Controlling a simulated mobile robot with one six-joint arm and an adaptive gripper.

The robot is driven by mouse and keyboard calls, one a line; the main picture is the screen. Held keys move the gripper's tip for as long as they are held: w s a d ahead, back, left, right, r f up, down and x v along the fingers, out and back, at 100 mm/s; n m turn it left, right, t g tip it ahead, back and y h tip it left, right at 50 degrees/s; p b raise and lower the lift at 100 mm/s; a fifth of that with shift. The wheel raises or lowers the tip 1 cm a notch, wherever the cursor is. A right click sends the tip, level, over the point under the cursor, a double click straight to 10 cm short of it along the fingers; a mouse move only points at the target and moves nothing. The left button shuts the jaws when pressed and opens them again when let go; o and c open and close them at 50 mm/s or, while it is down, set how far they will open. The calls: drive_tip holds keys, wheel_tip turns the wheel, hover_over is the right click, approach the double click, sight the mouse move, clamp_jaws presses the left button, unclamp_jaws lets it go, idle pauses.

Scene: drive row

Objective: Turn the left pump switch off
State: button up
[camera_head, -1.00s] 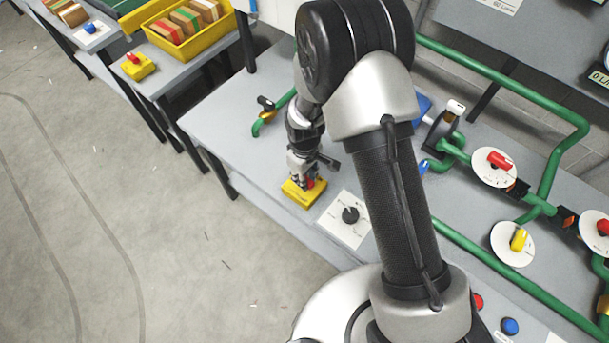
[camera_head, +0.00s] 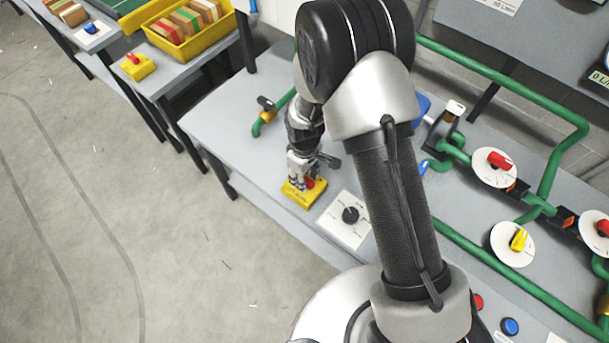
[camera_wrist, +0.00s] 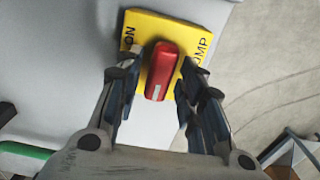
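A yellow pump switch plate (camera_head: 296,195) lies near the front edge of the grey bench. In the wrist view the plate (camera_wrist: 143,30) carries the words ON and, partly hidden, PUMP. Its red knob (camera_wrist: 162,66) has a white mark at its lower end, pointing toward my gripper's palm. An OFF label is not visible. My gripper (camera_head: 307,181) is over the plate. In the wrist view my gripper (camera_wrist: 158,82) is open, with one finger on each side of the knob and a small gap on both sides.
A white plate with a black dial (camera_head: 350,214) sits close to the right of the switch. Green pipes (camera_head: 480,262) with valves run along the bench's right. Another yellow switch (camera_head: 138,67) is on the far-left table. A flow display (camera_head: 600,78) hangs at upper right.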

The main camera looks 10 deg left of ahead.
drive_tip(key=shift+o, duration=0.2)
wheel_tip(320, 180, up, 12)
idle(0.6)
drive_tip(key=shift+r, duration=0.1)
idle(0.3)
drive_tip(key=s+d+r+m+t, duration=0.1)
drive_tip(key=s+d+r+m, duration=0.15)
drive_tip(key=d+r, duration=0.5)
drive_tip(key=s+d+r+m+t, duration=0.1)
drive_tip(key=s+d+r+m, duration=0.2)
drive_tip(key=r, duration=0.7)
drive_tip(key=s+d+r+m+t, duration=0.2)
drive_tip(key=s+d+r+m, duration=0.4)
drive_tip(key=s+d, duration=0.3)
drive_tip(key=s+r, duration=0.1)
drive_tip(key=s, duration=0.3)
drive_tip(key=shift+d+r+m+t, duration=0.2)
drive_tip(key=shift+d+m+t, duration=0.1)
drive_tip(key=shift+d+m, duration=0.1)
drive_tip(key=shift+c, duration=0.4)
